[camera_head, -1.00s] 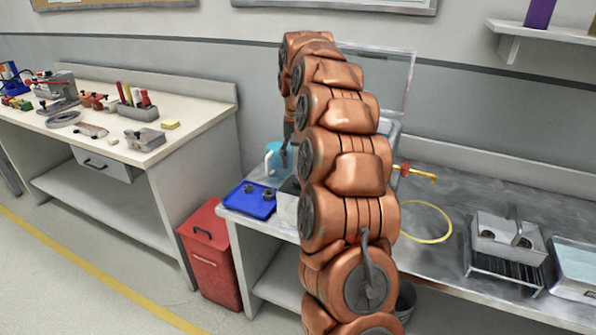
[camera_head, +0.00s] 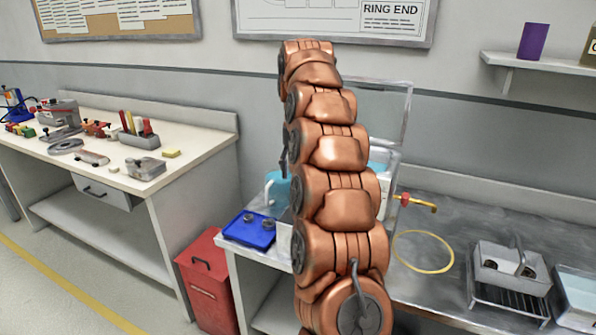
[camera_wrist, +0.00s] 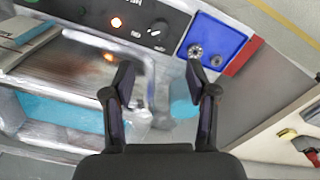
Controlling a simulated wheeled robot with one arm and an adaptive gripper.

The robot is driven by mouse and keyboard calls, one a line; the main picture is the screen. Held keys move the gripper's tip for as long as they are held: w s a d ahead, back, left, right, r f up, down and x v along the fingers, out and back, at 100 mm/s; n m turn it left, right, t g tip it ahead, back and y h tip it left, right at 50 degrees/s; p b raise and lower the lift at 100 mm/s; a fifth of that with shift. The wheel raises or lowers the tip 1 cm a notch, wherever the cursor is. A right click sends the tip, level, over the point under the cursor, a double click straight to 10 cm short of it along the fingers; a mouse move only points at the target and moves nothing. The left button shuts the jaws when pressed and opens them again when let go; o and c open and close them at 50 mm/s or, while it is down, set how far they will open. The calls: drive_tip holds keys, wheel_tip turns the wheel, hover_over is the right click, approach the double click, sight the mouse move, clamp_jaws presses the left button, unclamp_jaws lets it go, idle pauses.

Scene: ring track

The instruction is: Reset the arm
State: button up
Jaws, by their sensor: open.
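My copper-coloured arm rises through the middle of the head view, in front of the metal bench (camera_head: 470,225). My gripper is hidden in that view. In the wrist view my gripper (camera_wrist: 160,88) has its two dark fingers spread apart with nothing between them. Beyond the fingers are a metal surface, a dark control panel (camera_wrist: 125,18) with a lit orange lamp, and a blue tray (camera_wrist: 213,40) holding small metal parts. The blue tray also shows in the head view (camera_head: 248,232), left of my arm.
A white workbench (camera_head: 100,150) with tools stands at the left. A red bin (camera_head: 207,285) is on the floor between the benches. Right of my arm are a yellow ring (camera_head: 424,252), a yellow-handled tap (camera_head: 417,202) and a metal basket (camera_head: 510,265). A shelf (camera_head: 540,62) is on the wall.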

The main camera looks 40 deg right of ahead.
idle(0.3)
drive_tip(key=s+a+r+n+p, duration=0.2)
drive_tip(key=s+a, duration=0.5)
drive_tip(key=a, duration=0.2)
drive_tip(key=s+a+r+n+p, duration=0.2)
drive_tip(key=s+a+n+p, duration=0.1)
drive_tip(key=s+a, duration=0.45)
drive_tip(key=s+a+f+n+g+p, duration=0.1)
drive_tip(key=s+a+f+p, duration=0.1)
drive_tip(key=s, duration=0.9)
drive_tip(key=s+a+f+n+p, duration=0.1)
drive_tip(key=s+a+f, duration=0.4)
drive_tip(key=s, duration=0.7)
drive_tip(key=shift+s+a+f+g+p, duration=0.15)
drive_tip(key=shift+s+a+g+p, duration=0.15)
drive_tip(key=shift+a+g+p, duration=0.15)
